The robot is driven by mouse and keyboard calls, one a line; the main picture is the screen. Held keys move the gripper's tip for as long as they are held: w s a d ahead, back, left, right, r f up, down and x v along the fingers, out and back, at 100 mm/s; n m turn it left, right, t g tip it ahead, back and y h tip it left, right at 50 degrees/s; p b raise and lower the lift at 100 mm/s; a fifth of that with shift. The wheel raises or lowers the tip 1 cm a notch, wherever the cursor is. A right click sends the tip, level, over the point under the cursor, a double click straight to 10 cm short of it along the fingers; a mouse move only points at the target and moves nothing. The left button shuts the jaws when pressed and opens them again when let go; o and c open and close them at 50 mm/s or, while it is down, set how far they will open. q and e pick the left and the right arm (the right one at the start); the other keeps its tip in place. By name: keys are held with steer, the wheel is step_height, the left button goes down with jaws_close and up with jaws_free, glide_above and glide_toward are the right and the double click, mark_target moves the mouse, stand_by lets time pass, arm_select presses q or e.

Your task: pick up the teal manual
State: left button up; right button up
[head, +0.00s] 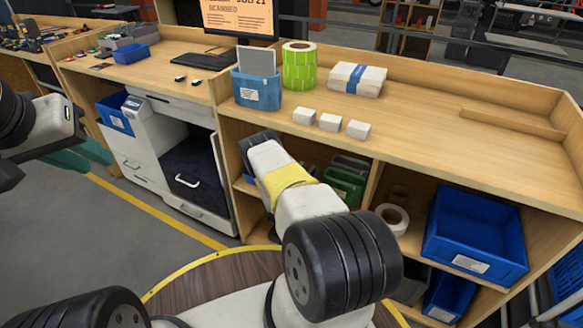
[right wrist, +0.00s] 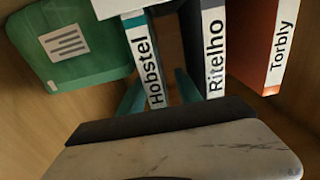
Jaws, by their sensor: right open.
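In the right wrist view, the teal manual (right wrist: 152,60) stands upright with its spine towards me; the spine is white with a teal band and reads "Hobstel". My right gripper (right wrist: 160,84) is open, with one teal finger on each side of this spine. I cannot tell whether the fingers touch it.
A green case (right wrist: 75,45) stands left. The counter (head: 420,125) is above; a tape roll (head: 393,218) and blue bin (head: 475,235) are right.

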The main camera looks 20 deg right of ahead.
steer(key=shift+w+d, duration=0.15)
jaws_close()
stand_by(1.4)
